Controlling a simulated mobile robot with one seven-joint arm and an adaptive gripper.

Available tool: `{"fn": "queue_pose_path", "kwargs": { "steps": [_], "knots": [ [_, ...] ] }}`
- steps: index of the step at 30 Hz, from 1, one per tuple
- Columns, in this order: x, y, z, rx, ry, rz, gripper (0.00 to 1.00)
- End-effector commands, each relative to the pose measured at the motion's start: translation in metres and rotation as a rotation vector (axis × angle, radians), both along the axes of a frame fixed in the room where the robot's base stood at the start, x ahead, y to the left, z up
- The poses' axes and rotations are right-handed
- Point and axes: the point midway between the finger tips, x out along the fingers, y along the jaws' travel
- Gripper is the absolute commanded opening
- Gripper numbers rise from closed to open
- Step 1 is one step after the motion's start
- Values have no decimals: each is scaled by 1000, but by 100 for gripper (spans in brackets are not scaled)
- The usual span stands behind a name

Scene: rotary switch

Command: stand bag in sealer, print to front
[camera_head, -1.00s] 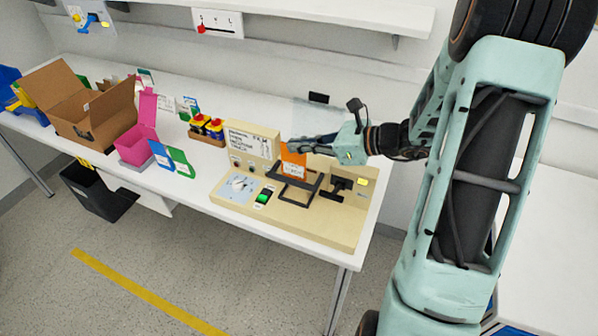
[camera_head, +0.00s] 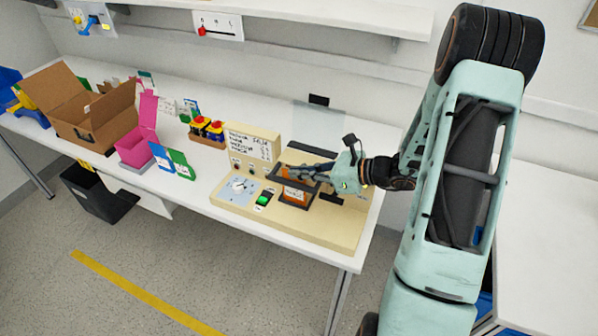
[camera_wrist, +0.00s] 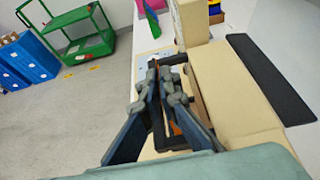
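The orange bag (camera_head: 296,194) is upright within the black frame of the beige sealer (camera_head: 318,228). Its white label faces the front of the bench. My gripper (camera_head: 301,173) is at the bag's top edge, just above the frame, with its fingers close together on the bag. In the wrist view my gripper (camera_wrist: 164,78) points away over the sealer, and only a thin orange strip of the bag (camera_wrist: 177,129) shows by the fingers. Whether the bag's bottom touches the sealer is hidden.
The sealer carries a dial (camera_head: 239,186), a green switch (camera_head: 264,198) and a printed sign panel (camera_head: 250,142). Blue and green bags (camera_head: 180,163), a pink box (camera_head: 136,146) and a cardboard box (camera_head: 96,120) stand to the left. A clear upright panel (camera_head: 317,118) is behind.

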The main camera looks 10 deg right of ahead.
Motion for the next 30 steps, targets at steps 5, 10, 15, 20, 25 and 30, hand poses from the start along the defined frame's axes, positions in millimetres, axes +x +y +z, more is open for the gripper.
{"fn": "queue_pose_path", "kwargs": {
  "steps": [5, 10, 15, 20, 25, 30],
  "knots": [
    [0, 0, -4, 0, 0, 0, 4],
    [0, 0, -3, 0, 0, 0, 22],
    [0, 0, -3, 1, 1, 1, 22],
    [0, 0, 0, 0, 0, 1, 22],
    [-10, -16, 7, -2, -1, -4, 22],
    [-31, -45, 22, -2, -1, -6, 22]
  ]
}}
